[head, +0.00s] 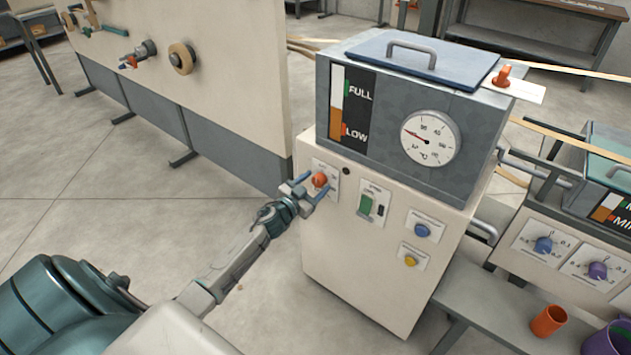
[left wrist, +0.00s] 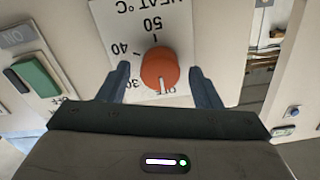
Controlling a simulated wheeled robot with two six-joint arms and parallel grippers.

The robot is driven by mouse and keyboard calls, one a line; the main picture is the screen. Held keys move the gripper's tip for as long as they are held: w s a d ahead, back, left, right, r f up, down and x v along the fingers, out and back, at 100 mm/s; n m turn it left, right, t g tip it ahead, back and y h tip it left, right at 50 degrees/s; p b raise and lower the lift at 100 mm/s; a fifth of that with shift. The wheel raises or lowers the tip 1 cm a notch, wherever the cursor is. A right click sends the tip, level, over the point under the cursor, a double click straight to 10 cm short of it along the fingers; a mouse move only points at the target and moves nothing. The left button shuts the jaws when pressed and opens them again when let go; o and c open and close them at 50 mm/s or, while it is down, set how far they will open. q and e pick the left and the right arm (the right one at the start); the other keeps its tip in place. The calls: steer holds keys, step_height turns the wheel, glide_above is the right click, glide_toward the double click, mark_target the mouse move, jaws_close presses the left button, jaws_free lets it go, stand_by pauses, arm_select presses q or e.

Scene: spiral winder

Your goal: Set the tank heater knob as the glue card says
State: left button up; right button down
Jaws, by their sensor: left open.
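The orange heater knob (head: 320,180) sits on a white plate at the upper left of the tank's cream front. In the left wrist view the knob (left wrist: 160,69) shows upside down, under "HEAT °C" with marks 30, 40, 50 and OFF. Its white pointer is toward the OFF mark. My left gripper (head: 308,188) is at the knob, open, with one blue finger on each side and gaps visible in the left wrist view (left wrist: 160,84). A white card (head: 524,90) lies by an orange clip on the tank top; no text on it is readable. My right gripper is not in view.
The tank has a dial gauge (head: 430,139), a FULL/LOW level strip (head: 351,110), a green switch (head: 366,204), a blue button (head: 422,231) and a yellow button (head: 410,260). A cream panel (head: 215,60) stands to the left. Open floor lies between.

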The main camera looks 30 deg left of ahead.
arm_select(q)
steer(key=shift+w, duration=0.35)
steer(key=shift+c, duration=0.5)
steer(key=c, duration=0.9)
